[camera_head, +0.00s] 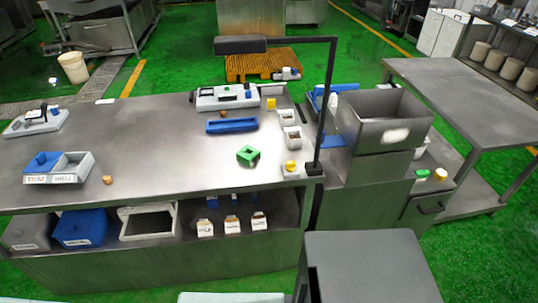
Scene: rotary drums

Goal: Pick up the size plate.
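I cannot tell for certain which object is the size plate. A small green square piece with a dark opening (248,155) lies on the metal table (160,130), right of its middle. A blue shallow tray (231,126) lies behind it. A small white plate (105,101) lies flat at the table's back left edge. A white device with a dark part and small coloured pieces on it (228,97) stands at the back. My gripper is not in view, so its state does not show.
A black post with an overhead arm (327,100) rises at the table's right end. A metal hopper (383,115) stands beyond it. Blue-and-white bins (72,168) stand at the left. The shelf below holds boxes (84,227). The table's middle left is mostly clear.

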